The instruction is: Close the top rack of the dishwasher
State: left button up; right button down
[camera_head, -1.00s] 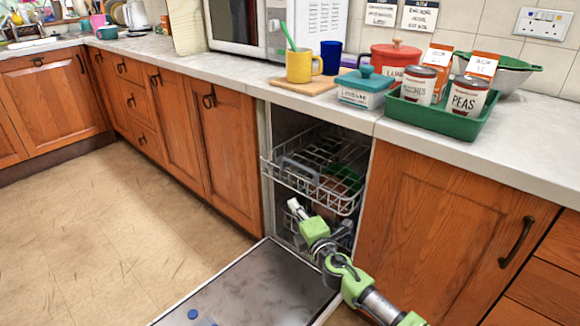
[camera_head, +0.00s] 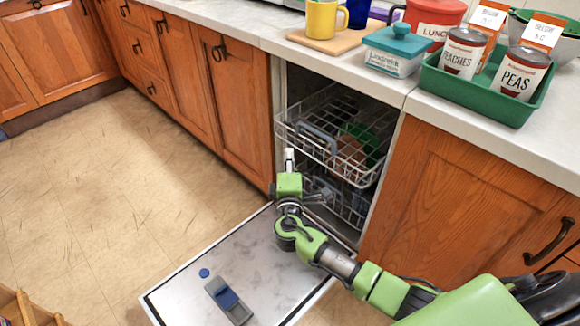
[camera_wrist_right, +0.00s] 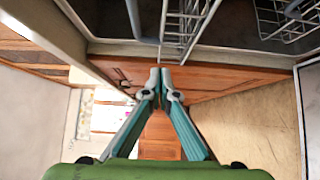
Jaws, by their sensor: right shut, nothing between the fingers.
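The dishwasher's top rack (camera_head: 300,134) is a white wire rack with a grey handle, pulled partly out past the cabinet front. It holds a green item (camera_head: 362,134) and a brownish item. The lower rack (camera_head: 346,208) is below, partly hidden by my right arm. The dishwasher door (camera_head: 250,259) lies open and flat. My right gripper (camera_head: 289,154) is shut and empty, just in front of and below the top rack's front left part. I cannot tell whether it touches the rack. In the right wrist view the fingertips (camera_wrist_right: 160,78) meet, with grey wires above. My left gripper is out of view.
A grey and blue dispenser (camera_head: 228,300) shows on the door. The counter (camera_head: 250,26) above carries a teal-lidded box (camera_head: 395,52) and a green tray (camera_head: 480,94) with cans. Wooden cabinets flank the opening. The floor (camera_head: 110,170) at left is clear.

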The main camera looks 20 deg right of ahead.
aim_at(299, 135)
jog(key=w+d, duration=0.4)
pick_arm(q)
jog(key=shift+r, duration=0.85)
pick_arm(e)
jog(key=shift+w+d, duration=0.15)
jog(key=shift+d, duration=0.3)
jog(key=shift+d, duration=0.1)
